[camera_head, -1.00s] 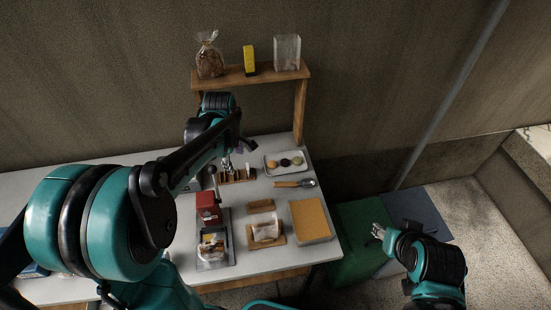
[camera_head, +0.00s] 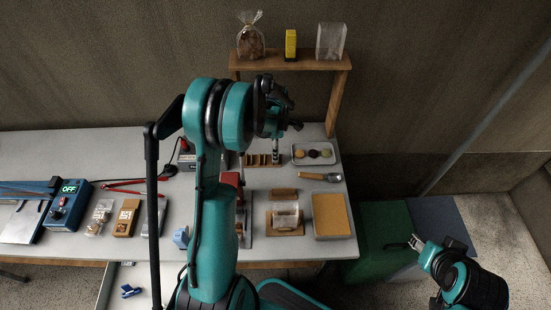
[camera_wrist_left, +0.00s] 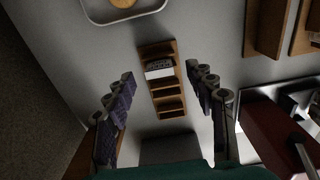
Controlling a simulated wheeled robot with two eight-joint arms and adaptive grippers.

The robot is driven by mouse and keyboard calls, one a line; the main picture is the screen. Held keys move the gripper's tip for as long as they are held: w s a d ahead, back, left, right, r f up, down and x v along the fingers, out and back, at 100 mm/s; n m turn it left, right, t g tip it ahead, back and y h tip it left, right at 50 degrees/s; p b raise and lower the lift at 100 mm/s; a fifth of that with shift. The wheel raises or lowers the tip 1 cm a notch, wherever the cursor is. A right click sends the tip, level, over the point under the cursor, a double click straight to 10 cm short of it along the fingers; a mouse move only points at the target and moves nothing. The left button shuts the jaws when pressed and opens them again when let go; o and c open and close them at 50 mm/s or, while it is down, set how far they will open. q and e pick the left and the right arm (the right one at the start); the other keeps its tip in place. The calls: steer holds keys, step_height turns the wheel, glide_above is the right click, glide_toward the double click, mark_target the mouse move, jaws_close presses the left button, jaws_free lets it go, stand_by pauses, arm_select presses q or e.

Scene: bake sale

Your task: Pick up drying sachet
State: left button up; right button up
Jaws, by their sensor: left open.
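A wooden rack (camera_wrist_left: 166,105) with several slots stands on the white table. It also shows in the head view (camera_head: 262,160). A small sachet with a dark printed band and a white part (camera_wrist_left: 159,69), likely the drying sachet, sits in a slot near the rack's far end. My left gripper (camera_wrist_left: 166,88) is open and empty, pointing down over the rack with a finger on either side in the picture. In the head view, the left gripper (camera_head: 271,133) is partly hidden by its own wrist. My right gripper (camera_head: 416,243) is far off to the right, beyond the table; its finger gap is unclear.
A tray of macarons (camera_head: 314,154) and a scoop (camera_head: 320,177) lie right of the rack. A bag on a board (camera_head: 286,214) and a tan pad (camera_head: 331,216) lie nearer. A shelf (camera_head: 290,64) stands behind. A red device (camera_wrist_left: 277,134) is right in the wrist view.

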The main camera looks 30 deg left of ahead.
arm_select(q)
steer(key=shift+f, duration=0.7)
steer(key=shift+r, duration=0.15)
steer(key=c, duration=0.8)
steer(key=shift+c, duration=0.2)
